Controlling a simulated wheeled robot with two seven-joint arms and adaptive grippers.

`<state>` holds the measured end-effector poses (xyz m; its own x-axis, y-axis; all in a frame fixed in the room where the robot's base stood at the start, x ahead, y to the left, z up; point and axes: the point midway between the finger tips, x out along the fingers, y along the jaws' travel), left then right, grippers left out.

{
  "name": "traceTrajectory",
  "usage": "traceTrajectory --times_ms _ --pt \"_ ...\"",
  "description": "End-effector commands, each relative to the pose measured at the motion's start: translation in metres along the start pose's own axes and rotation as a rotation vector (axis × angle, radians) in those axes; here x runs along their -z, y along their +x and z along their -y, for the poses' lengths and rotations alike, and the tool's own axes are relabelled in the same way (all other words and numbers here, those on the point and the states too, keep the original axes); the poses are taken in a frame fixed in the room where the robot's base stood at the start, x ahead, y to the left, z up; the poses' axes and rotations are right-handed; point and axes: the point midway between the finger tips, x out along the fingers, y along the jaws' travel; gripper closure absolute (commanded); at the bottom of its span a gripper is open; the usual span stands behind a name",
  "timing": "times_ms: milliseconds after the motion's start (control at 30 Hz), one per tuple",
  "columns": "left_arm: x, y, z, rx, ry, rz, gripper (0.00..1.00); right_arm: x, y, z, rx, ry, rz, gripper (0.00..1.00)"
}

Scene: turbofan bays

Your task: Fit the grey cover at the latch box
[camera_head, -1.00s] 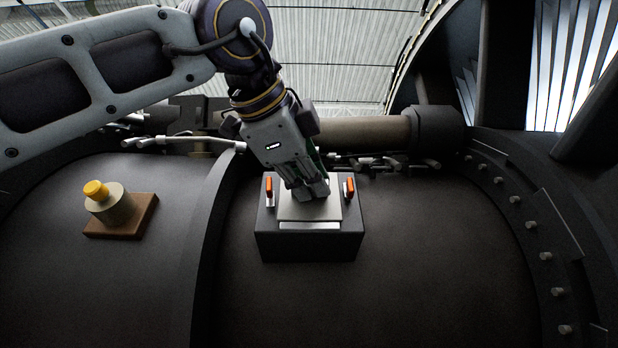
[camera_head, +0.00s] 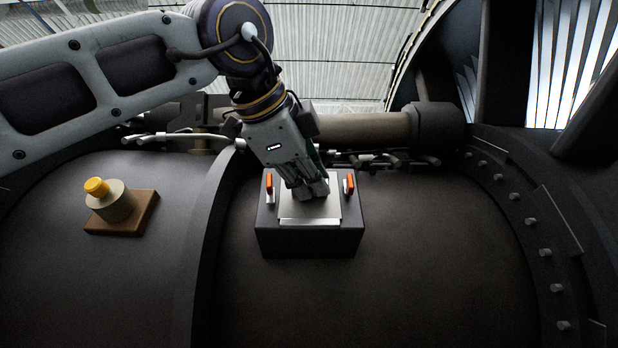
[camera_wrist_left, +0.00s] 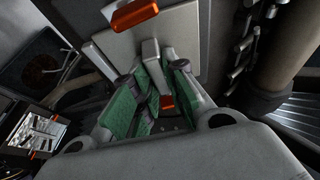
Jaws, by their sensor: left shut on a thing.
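The latch box (camera_head: 310,243) is a dark block on the curved casing. The grey cover (camera_head: 297,211) lies over its top, between two orange-tipped latches, left (camera_head: 269,185) and right (camera_head: 349,184). My left gripper (camera_head: 311,190) is shut on the grey cover from above, near its back part; the fingers hide the part gripped. In the left wrist view, the cover (camera_wrist_left: 118,45) shows beyond the green-padded fingers, with an orange latch part (camera_wrist_left: 134,14) near the top. Whether the cover is fully seated, I cannot tell. My right gripper is not in view.
A yellow-topped round fitting (camera_head: 112,200) stands on a brown block (camera_head: 128,220) to the left, past a raised rib (camera_head: 205,240). Pipes and a thick cylinder (camera_head: 362,131) run behind the box. The casing in front and right is clear.

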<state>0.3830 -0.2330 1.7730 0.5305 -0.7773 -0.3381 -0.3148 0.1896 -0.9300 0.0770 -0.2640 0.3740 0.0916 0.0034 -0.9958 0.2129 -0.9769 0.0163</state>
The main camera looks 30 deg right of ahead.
Motion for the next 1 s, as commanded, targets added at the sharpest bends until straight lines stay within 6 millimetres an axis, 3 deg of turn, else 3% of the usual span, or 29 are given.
traceTrajectory --times_ms 200,233,400,767,1000 --pt "0.0 0.0 0.0 0.001 0.0 0.0 1.0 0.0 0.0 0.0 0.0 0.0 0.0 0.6" --pt "0.0 0.0 0.0 0.001 -0.001 0.0 0.82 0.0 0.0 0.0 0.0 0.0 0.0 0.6" --pt "0.0 0.0 0.0 0.0 0.0 0.0 0.61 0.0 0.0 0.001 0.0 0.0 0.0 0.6" --pt "0.0 0.0 0.0 -0.001 0.0 0.0 0.61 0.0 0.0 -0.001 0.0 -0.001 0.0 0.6" --pt "-0.001 -0.014 0.001 0.002 0.0 0.001 0.61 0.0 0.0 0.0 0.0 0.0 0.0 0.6"
